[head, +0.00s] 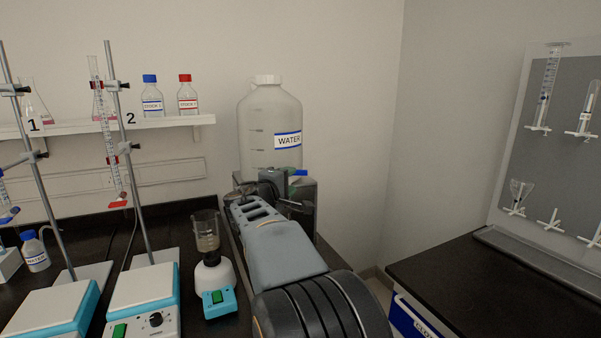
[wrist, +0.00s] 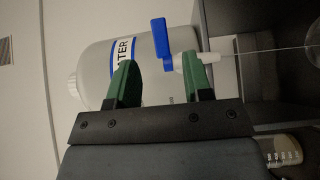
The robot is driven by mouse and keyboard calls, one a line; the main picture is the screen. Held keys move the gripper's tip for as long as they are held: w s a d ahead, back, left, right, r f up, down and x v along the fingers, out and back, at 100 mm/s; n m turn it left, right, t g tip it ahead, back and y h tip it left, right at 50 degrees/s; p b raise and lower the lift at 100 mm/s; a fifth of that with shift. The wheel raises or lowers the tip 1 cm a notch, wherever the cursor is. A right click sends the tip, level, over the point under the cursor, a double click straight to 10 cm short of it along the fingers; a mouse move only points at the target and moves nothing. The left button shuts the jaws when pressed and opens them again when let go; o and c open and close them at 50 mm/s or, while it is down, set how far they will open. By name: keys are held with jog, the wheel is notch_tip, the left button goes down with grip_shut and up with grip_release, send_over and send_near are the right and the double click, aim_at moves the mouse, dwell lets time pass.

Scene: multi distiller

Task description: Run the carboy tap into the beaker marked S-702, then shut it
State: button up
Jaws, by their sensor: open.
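The clear carboy (head: 270,115) with a blue-edged WATER label stands upright at the back; it lies sideways in the wrist view (wrist: 98,75). Its tap has a blue lever (wrist: 160,38) and a white spout (wrist: 190,62). A thin stream (wrist: 260,50) runs from the spout towards a clear curved rim (wrist: 312,45) at the right edge of the wrist view. That vessel is mostly cut off, and no S-702 mark is readable. My gripper (wrist: 163,82) is open and empty, its green fingers apart near the tap. In the head view my arm hides the tap's lower part and the vessel.
A glass vessel with brownish contents (head: 207,232) sits on a small white and blue device (head: 214,280) left of my arm. Stands with burettes and hotplates (head: 145,295) fill the left bench. A shelf (head: 165,123) holds bottles. A second dark bench (head: 500,290) is at right.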

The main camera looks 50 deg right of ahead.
aim_at(300, 173)
jog(key=p+x, duration=0.1)
jog(key=x, duration=0.6)
jog(key=shift+w+d, duration=0.1)
jog(key=shift+d, duration=0.3)
jog(key=shift+f, duration=0.1)
grip_shut()
